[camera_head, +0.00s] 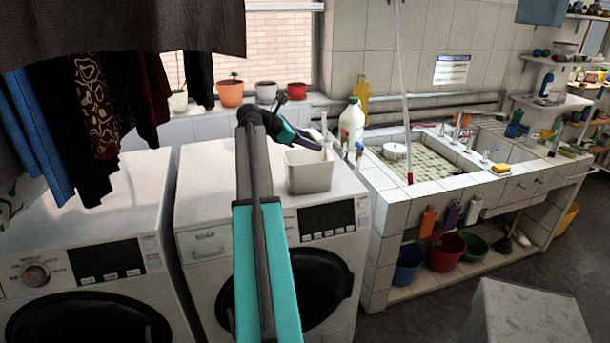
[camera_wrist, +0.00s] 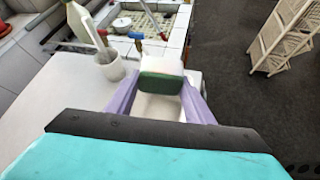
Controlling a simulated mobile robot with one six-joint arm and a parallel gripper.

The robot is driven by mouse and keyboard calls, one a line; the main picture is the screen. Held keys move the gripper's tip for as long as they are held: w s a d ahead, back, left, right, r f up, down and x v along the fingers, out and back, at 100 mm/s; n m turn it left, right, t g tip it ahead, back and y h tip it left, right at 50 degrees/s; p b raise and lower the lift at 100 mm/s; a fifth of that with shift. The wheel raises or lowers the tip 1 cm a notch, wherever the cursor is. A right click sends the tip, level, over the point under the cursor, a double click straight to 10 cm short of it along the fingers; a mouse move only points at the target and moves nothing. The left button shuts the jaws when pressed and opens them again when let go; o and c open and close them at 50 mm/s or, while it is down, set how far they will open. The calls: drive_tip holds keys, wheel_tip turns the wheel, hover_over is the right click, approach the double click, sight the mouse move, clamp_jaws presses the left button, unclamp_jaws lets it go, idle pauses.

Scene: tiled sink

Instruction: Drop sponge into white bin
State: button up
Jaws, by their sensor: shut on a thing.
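The white bin (camera_head: 309,178) stands on top of the right washing machine, near its right end. My gripper (camera_head: 318,147) is over the bin in the head view, with its purple fingers reaching toward the bin's far side. In the wrist view my gripper (camera_wrist: 160,92) is shut on a green sponge (camera_wrist: 160,84), held between the two fingertips. White surfaces show beyond and below the sponge there. The sponge cannot be made out clearly in the head view, and I cannot tell its exact height relative to the bin's rim.
A white bottle (camera_head: 351,124) stands behind and right of the bin. The tiled sink (camera_head: 430,165) is to the right, with a yellow sponge (camera_head: 500,168) on its edge. Potted plants (camera_head: 230,93) line the windowsill. Dark clothes hang at upper left. The left washer top is clear.

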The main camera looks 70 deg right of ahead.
drive_tip(key=o, duration=1)
drive_tip(key=shift+o, duration=0.2)
drive_tip(key=b+v, duration=0.3)
drive_tip(key=v, duration=1)
drive_tip(key=shift+w+a+r, duration=0.2)
drive_tip(key=shift+a+r, duration=0.05)
drive_tip(key=shift+a, duration=0.05)
